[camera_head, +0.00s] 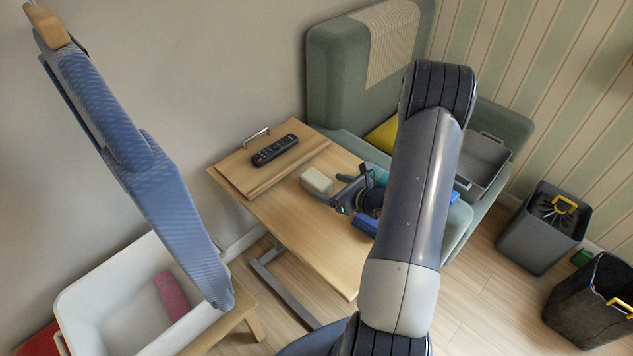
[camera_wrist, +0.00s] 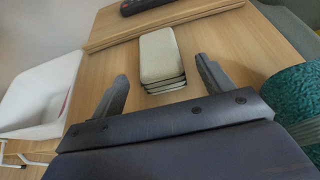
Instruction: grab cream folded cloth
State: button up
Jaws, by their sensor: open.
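The cream folded cloth (camera_head: 317,181) lies on the wooden side table (camera_head: 290,230), in front of a raised wooden board. In the wrist view it is a neat stack of several layers (camera_wrist: 161,60), with its near end facing my gripper. My gripper (camera_head: 337,193) is open beside the cloth, on its right in the head view. In the wrist view the two fingertips of my gripper (camera_wrist: 161,70) stand left and right of the cloth's near end, with table showing between each finger and the cloth. Nothing is held.
A black remote (camera_head: 274,150) lies on the wooden board (camera_head: 262,172) behind the cloth. A teal rolled item (camera_wrist: 300,100) and a blue item (camera_head: 364,223) are close to my gripper on the right. A white bin (camera_head: 85,300) stands left. The table's front is clear.

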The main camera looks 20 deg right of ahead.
aim_at(317, 183)
jog(key=shift+x, duration=1.25)
jog(key=shift+s, duration=0.1)
jog(key=shift+c, duration=0.4)
jog(key=c, duration=1)
jog(key=shift+o, duration=0.2)
jog(key=shift+r, duration=0.1)
